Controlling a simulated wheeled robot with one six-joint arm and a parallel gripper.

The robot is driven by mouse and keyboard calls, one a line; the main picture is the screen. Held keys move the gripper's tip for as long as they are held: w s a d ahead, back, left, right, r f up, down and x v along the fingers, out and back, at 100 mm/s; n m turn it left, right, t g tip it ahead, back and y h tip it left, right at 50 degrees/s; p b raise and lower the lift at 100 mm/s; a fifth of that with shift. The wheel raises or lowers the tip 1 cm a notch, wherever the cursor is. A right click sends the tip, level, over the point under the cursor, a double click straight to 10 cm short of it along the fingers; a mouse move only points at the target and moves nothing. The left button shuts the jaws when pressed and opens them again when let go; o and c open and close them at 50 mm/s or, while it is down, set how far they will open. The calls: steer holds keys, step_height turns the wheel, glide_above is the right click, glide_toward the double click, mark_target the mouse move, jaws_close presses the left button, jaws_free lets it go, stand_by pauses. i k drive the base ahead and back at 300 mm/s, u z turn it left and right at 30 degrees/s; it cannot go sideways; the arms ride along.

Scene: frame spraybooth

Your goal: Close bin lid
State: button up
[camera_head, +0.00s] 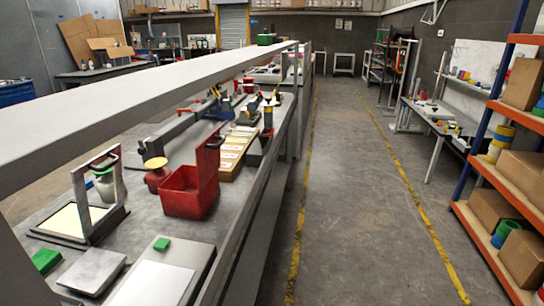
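The red bin (184,202) stands on the long grey workbench at the centre left of the view. Its lid (207,161) is open and stands about upright above the bin's right and far side. The top of the bin is uncovered, and its inside is partly visible. My gripper is not in view.
A long white shelf (165,82) runs above the bench. Beside the bin are a red container with a yellow top (156,173), a yellowish tray (236,152) and a grey frame (88,205). Scales (160,278) lie nearer. The aisle (350,190) is clear; orange racking (485,170) stands right.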

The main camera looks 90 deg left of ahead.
mark_target(209, 153)
steer(key=i, duration=0.95)
steer(key=u, duration=3)
steer(key=k, duration=0.65)
steer(key=z, duration=0.7)
steer(key=i, duration=0.65)
steer(key=u, duration=0.6)
steer(key=i, duration=0.75)
steer(key=u, duration=0.9)
